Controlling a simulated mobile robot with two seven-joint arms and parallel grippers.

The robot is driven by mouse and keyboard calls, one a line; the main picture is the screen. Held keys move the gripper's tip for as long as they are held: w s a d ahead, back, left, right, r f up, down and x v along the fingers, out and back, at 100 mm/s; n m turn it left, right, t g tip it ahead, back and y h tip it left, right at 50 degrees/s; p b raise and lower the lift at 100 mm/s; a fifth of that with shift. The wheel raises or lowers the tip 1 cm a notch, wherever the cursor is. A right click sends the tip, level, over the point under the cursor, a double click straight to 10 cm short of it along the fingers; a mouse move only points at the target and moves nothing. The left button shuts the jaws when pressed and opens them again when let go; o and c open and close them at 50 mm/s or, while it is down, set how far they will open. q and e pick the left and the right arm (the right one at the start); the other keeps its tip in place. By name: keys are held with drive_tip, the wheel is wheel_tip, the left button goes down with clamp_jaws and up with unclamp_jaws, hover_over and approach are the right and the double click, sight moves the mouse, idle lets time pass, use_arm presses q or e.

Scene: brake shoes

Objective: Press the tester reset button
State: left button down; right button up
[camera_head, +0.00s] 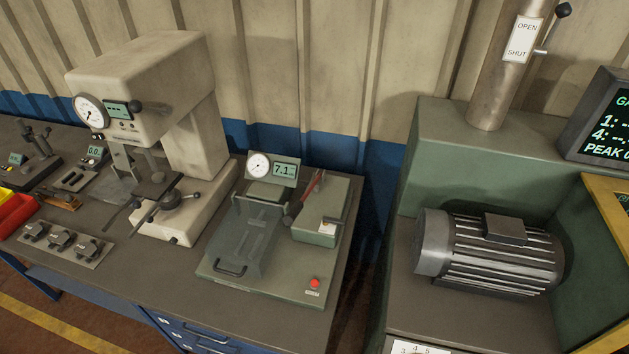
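The tester (275,297) is a flat green-grey unit on the workbench, in the middle of the head view. A red button (315,283) sits on its front right corner, with a small white label below it. A round dial (259,166) and a digital display (285,171) reading about 7.1 stand at its back. A grey hinged cover with a handle (230,270) lies over its left part. A box with a red lever (306,192) stands at its back right. Neither of my grippers shows in the head view.
A large cream press-like machine (190,130) stands left of the tester. A plate with small metal parts (60,243) lies on the workbench (130,275) further left. At right, a green stand (440,150) holds a grey motor (490,250). The bench front before the tester is clear.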

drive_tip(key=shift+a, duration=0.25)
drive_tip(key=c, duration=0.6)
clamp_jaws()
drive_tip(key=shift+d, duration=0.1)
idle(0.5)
